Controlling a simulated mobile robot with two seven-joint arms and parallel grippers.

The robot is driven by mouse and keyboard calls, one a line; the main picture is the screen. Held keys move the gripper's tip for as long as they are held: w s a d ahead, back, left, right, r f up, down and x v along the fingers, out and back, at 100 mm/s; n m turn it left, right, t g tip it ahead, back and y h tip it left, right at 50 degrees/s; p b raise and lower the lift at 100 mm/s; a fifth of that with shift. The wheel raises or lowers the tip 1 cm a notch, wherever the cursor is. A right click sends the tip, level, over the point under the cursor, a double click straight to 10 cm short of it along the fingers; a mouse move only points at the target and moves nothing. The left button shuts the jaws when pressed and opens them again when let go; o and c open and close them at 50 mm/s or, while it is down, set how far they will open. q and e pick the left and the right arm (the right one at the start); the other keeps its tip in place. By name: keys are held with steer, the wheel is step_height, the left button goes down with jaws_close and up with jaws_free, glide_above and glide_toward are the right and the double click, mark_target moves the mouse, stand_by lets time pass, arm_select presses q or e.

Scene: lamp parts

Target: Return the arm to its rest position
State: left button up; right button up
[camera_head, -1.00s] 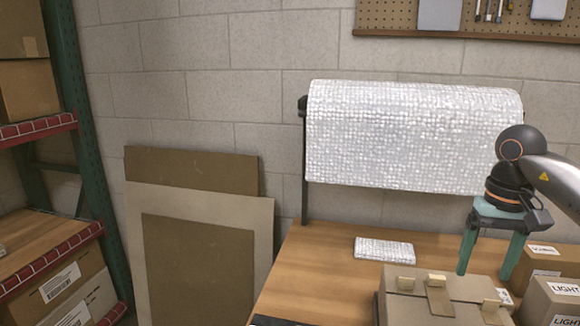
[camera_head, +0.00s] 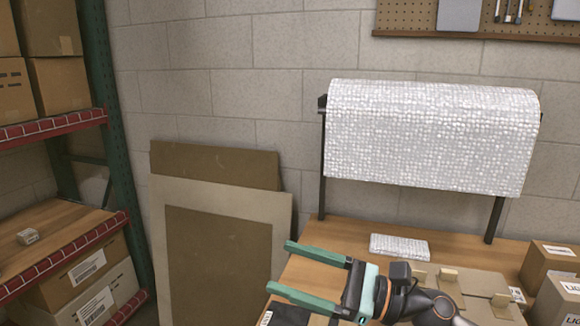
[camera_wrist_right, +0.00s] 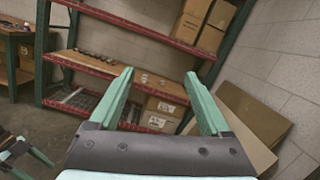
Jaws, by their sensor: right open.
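My right gripper (camera_head: 280,268) reaches in from the lower right in the head view, with its two green fingers spread and pointing left. Nothing is between the fingers. It is over the near left part of the wooden table (camera_head: 300,270), clear of the tan carton (camera_head: 485,280), which my arm partly covers. In the right wrist view the same gripper (camera_wrist_right: 158,74) is open, its empty fingers pointing towards the shelving. Green and black parts, apparently of my left gripper (camera_wrist_right: 38,156), show at the lower left edge there; its jaw state is unclear.
A flat bubble-wrap packet (camera_head: 400,246) lies on the table below a large bubble-wrap roll (camera_head: 430,135). Labelled boxes (camera_head: 553,262) stand at the right. Flat cardboard sheets (camera_head: 215,240) lean on the wall. A shelf rack (camera_head: 60,235) with cartons stands at the left.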

steer(key=w+d+f+m+t+h, duration=0.25)
steer(key=d+m+t+h, duration=0.4)
steer(key=m, duration=0.95)
steer(key=w+d+f+m+t+h, duration=0.1)
steer(key=d+f+m+t+h, duration=0.45)
steer(key=m, duration=1.05)
steer(key=s+d+f+m+g+h, duration=0.2)
steer(key=s+d+f+m+h, duration=0.3)
steer(key=f+m, duration=0.35)
steer(key=s+d+f+m+g+h, duration=0.1)
steer(key=s+d+f+m+g, duration=0.1)
steer(key=s+f+m+g, duration=0.7)
steer(key=s+d+f+m+g+h, duration=0.1)
steer(key=s+f+m+g, duration=0.2)
steer(key=s+f, duration=0.75)
steer(key=w+a+f+t+y+p, duration=0.1)
steer(key=w+a+f+t+y, duration=0.1)
steer(key=a+f+t, duration=0.2)
steer(key=shift+f+n+t, duration=0.35)
steer(key=shift+f+t, duration=0.45)
steer(key=shift+f, duration=0.45)
